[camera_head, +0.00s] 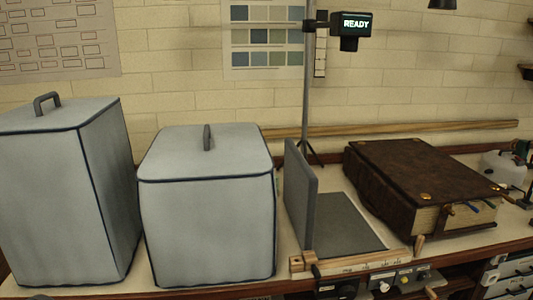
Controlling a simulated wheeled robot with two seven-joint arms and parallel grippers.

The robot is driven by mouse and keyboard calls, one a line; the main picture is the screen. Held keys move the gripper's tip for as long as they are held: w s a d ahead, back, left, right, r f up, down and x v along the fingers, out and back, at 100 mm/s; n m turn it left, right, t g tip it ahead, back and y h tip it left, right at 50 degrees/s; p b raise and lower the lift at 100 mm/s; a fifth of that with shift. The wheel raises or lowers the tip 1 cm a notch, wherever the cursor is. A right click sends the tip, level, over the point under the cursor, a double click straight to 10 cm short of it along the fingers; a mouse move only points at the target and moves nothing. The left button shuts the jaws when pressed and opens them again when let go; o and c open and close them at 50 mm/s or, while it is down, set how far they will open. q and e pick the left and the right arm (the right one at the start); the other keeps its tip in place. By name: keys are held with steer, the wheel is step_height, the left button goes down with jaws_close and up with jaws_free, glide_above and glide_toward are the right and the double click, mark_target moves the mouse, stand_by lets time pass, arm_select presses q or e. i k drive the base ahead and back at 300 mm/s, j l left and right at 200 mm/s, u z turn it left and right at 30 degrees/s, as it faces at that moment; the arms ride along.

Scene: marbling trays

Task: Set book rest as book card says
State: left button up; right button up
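What looks like the book rest is a grey upright panel (301,200) beside a flat dark grey bed (345,222), with a pale wooden strip (358,266) along its front edge. The strip has small marks too small to read. A wooden block (303,263) with a hole sits at the strip's left end. A large brown book (415,180) with brass corner studs lies closed to the right, with coloured tabs at its page edge. I cannot make out a book card for certain. Neither of my grippers is in view.
Two grey lidded boxes with top handles, a tall one (65,195) and a lower one (208,215), fill the left of the bench. A stand holds a display (351,25) reading "READY". Knobs (402,280) line the front below the strip. A white container (500,165) stands far right.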

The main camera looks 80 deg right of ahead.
mark_target(301, 185)
steer(key=k+l+z, duration=0.1)
steer(key=z, duration=2.95)
steer(key=i+l, duration=0.15)
steer(key=l, duration=0.3)
steer(key=i+l+z, duration=0.15)
steer(key=l, duration=0.25)
steer(key=i+l, duration=0.1)
steer(key=l, duration=0.3)
steer(key=i+l+z, duration=0.1)
steer(key=l, duration=0.35)
steer(key=i+l, duration=0.25)
steer(key=l, duration=0.15)
steer(key=i+l+z, duration=0.15)
steer(key=l, duration=0.25)
steer(key=i+l, duration=0.2)
steer(key=l, duration=0.15)
steer(key=i+l+z, duration=0.1)
steer(key=l, duration=0.3)
steer(key=i, duration=0.1)
